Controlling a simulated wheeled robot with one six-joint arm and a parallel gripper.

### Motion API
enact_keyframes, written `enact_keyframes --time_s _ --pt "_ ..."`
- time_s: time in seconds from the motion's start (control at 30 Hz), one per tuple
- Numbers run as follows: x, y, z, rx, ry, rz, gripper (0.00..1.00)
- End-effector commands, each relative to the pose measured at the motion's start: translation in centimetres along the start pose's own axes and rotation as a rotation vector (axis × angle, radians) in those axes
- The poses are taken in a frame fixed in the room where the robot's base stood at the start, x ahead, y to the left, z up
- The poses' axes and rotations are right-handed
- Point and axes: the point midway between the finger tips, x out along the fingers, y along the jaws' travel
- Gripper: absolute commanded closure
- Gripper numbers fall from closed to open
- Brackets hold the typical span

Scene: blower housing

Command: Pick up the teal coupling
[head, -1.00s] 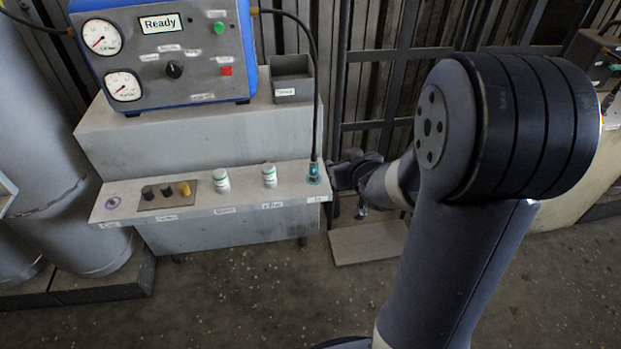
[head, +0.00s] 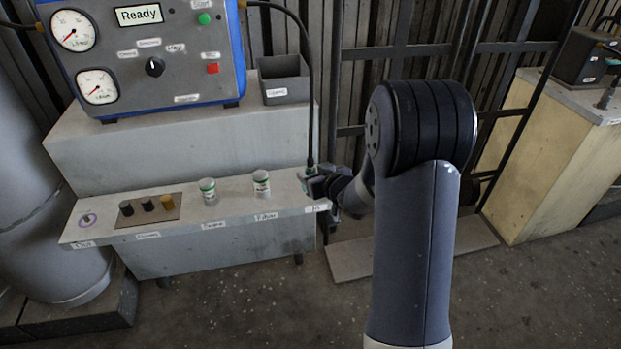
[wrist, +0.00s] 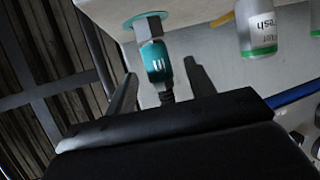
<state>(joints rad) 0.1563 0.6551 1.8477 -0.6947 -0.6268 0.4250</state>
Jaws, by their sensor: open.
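The teal coupling (wrist: 157,62) shows in the wrist view, with a metal hex nut (wrist: 148,27) at one end and a black hose (wrist: 166,95) at the other. My gripper (wrist: 160,80) is open, with one finger on either side of the coupling and hose; I cannot tell whether either finger touches. In the head view my gripper (head: 318,186) is at the right end of the shelf and covers most of the coupling. The hose (head: 314,100) rises from there and curves to the blue-framed panel.
The shelf (head: 240,225) also holds two white jars with green bands (head: 208,191), (head: 261,183), a plate with small cylinders (head: 147,209) and a ring (head: 88,219). A grey bin (head: 285,80) stands above. The panel (head: 150,55) reads "Ready".

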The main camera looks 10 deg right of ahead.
Motion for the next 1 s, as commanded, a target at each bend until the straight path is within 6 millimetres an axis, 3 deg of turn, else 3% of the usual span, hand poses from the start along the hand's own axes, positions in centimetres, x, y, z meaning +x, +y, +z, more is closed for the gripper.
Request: enact_keyframes --time_s 0.23,0.57,1.0 --pt "3.7 0.0 0.6 0.0 -0.001 0.001 0.48" --pt "4.3 0.0 0.4 0.001 -0.001 0.002 0.48" --pt "4.3 0.1 0.4 0.0 -0.001 0.002 0.84"
